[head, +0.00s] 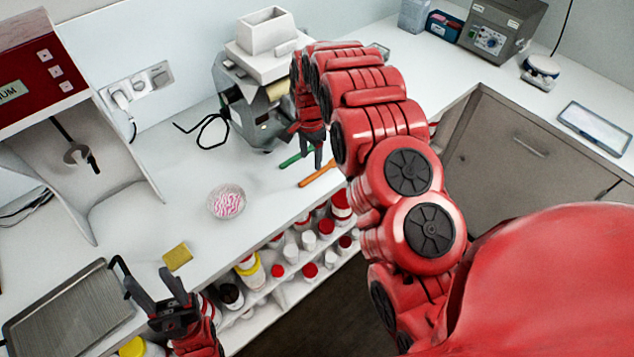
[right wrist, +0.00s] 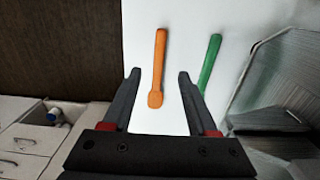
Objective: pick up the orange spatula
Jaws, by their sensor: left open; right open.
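The orange spatula (head: 317,176) lies flat on the white counter near its front edge in the head view. My right gripper (head: 312,160) is open and points down above the counter close to it. In the right wrist view the orange spatula (right wrist: 158,68) lies between the lines of my open fingers (right wrist: 160,80), its wide end toward the gripper. The fingers hold nothing. My left gripper (head: 172,310) is open and empty at the lower left.
A grey machine with a white hopper (head: 265,32) stands behind the spatulas. A bowl with pink-striped contents (head: 227,201) and a yellow sponge (head: 177,257) sit on the counter to the left. Several bottles (head: 310,270) fill the shelf below the counter edge.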

